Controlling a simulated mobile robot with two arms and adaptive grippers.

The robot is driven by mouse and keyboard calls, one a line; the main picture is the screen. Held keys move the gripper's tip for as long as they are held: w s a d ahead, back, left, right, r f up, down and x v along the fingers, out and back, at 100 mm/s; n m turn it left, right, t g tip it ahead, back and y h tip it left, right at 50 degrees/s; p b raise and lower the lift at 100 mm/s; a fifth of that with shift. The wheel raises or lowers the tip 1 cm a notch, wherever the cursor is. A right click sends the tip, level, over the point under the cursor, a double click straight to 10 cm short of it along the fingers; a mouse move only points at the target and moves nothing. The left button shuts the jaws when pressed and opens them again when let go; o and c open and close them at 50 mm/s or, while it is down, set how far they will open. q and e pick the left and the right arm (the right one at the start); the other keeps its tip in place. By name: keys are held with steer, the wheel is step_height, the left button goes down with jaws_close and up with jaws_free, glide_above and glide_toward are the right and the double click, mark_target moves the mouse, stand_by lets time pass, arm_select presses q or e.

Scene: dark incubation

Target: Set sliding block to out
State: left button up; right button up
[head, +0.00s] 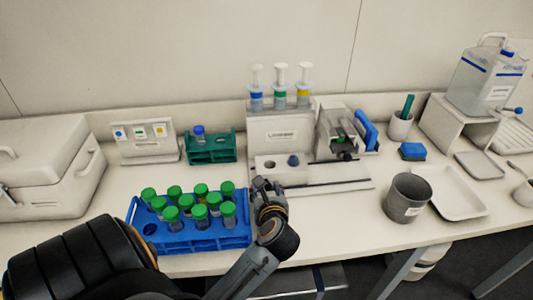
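A pale block (271,172) with a round hole and a dark blue knob (293,160) sits at the left part of a low rail (345,178) in front of a labelled white unit (281,134). It looks like the sliding block. My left gripper (265,187) is just in front of the block's left end, beside the rack's right end, and overlaps the block's lower left edge. Whether it touches the block cannot be told. Its fingers are small and dark, and their opening is unclear. My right gripper is not in view.
A blue rack (205,241) with several green-capped tubes stands left of my gripper. A green rack (211,154) stands behind. A grey cup (407,197) and a white tray (455,196) are on the right. Bare counter lies between rail and cup.

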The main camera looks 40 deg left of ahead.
arm_select(q)
steer(key=shift+s+d+r, duration=0.1)
steer(key=shift+d, duration=0.2)
steer(key=v, duration=1.1)
steer(key=shift+s, duration=0.25)
